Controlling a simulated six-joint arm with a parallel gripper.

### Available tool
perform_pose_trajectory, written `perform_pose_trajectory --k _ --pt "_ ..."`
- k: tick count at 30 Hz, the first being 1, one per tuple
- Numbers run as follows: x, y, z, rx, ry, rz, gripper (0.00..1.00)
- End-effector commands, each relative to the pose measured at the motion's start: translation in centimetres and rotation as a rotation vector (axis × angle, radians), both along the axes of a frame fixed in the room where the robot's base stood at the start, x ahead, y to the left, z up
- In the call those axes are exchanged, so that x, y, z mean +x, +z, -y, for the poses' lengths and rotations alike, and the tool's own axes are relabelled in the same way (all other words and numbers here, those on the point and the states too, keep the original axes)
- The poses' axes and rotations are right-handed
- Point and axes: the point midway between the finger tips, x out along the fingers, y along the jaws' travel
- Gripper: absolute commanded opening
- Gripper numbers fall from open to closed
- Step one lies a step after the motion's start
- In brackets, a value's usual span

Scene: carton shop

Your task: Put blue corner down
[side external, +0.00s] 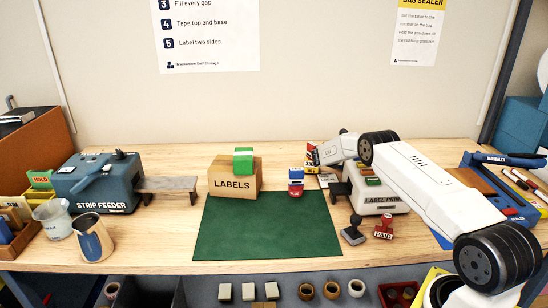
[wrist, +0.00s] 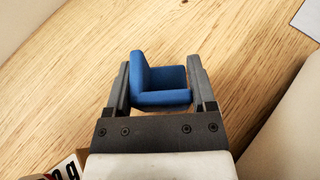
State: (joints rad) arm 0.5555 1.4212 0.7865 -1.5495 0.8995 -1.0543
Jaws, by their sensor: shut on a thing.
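The blue corner (wrist: 160,80) is an L-shaped blue piece in the wrist view. It sits between the two dark fingers of my gripper (wrist: 160,85), which is shut on it. Bare wood shows around and beyond it; its height above the wood is unclear. In the side external view my arm's end (side external: 338,148) reaches behind the label printer, and I cannot make out the fingers or the blue corner there.
A green mat (side external: 265,240) lies at the front middle. A LABELS carton (side external: 234,183) with a green-and-white block (side external: 243,160) on top stands at its back. A blue, white and red item (side external: 295,183) is nearby. The label printer (side external: 385,200) and stamps (side external: 384,227) stand right.

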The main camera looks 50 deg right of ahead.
Motion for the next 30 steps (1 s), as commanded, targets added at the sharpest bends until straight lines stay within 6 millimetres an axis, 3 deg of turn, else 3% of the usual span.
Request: perform_pose_trajectory --k 17,18,19,20,30 --pt "0.0 -1.03 0.01 -0.001 0.0 0.0 0.18" --pt "0.01 -0.96 0.01 -0.001 0.001 0.001 0.84" --pt "0.01 -0.95 0.0 -0.001 0.001 0.001 0.94" --pt "0.01 -0.95 0.0 -0.001 0.001 0.001 1.0" --pt "0.0 -0.81 0.0 -0.001 0.0 0.0 1.0"
